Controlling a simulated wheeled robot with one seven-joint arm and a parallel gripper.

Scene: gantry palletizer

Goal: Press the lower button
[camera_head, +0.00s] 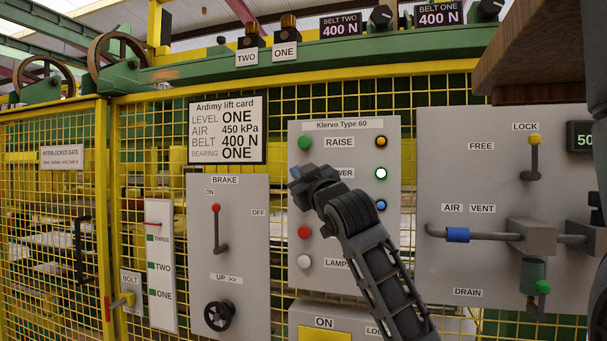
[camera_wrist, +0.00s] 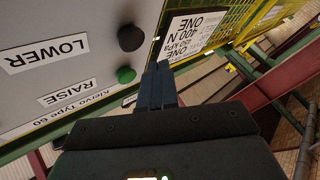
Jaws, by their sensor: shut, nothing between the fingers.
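The grey control panel (camera_head: 340,230) is labelled Klervo Type 60. In the wrist view the lower button (camera_wrist: 130,37) is a round black button beside the LOWER label (camera_wrist: 45,54). In the head view my wrist and gripper hide this button and part of its label. The green raise button (camera_wrist: 126,75) is beside the RAISE label; it also shows in the head view (camera_head: 305,142). My gripper (camera_wrist: 160,68) is shut and empty, its blue-grey fingertips near both buttons in the picture. I cannot tell whether they touch the panel. In the head view my gripper (camera_head: 295,173) is at the panel's left side.
A red button (camera_head: 304,232) and a white lamp button (camera_head: 303,262) are lower on the panel. A bright white indicator (camera_head: 381,173) is at its right. The brake panel (camera_head: 228,265) stands left, the air vent panel (camera_head: 465,155) right. A lift card (camera_head: 228,130) hangs above the brake panel.

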